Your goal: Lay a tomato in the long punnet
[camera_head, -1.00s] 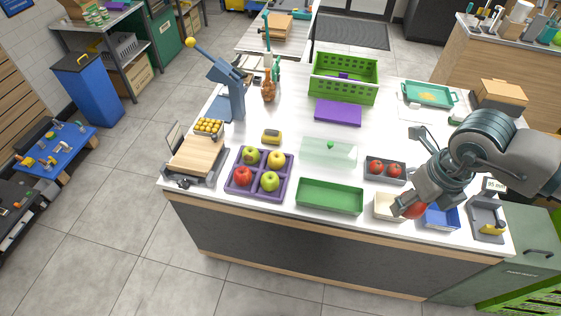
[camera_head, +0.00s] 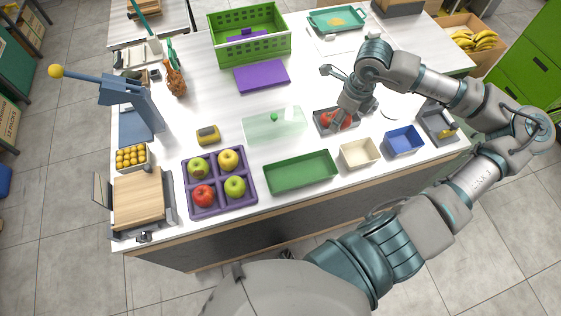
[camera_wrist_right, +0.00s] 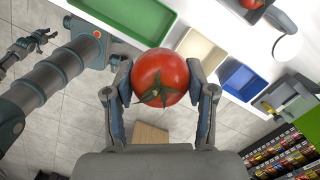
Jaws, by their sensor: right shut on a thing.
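The long green punnet (camera_head: 300,172) lies empty near the counter's front edge; its corner shows in the right wrist view (camera_wrist_right: 140,18). My right gripper (camera_wrist_right: 160,92) is shut on a red tomato (camera_wrist_right: 160,76), a finger on each side and the green calyx showing. In the head view my right gripper (camera_head: 337,116) appears over the dark grey punnet (camera_head: 322,130), covering much of it and the red tomatoes there. Another tomato (camera_wrist_right: 251,3) sits in the dark punnet at the wrist view's top edge. A dark claw-like hand (camera_wrist_right: 30,44) at the wrist view's left may be my left gripper; its state is unclear.
A cream punnet (camera_head: 360,153) and a blue one (camera_head: 404,139) stand right of the green punnet. A purple tray (camera_head: 219,207) of apples stands left of it. A clear box (camera_head: 273,126) lies behind it. A green crate (camera_head: 248,45) stands farther back.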

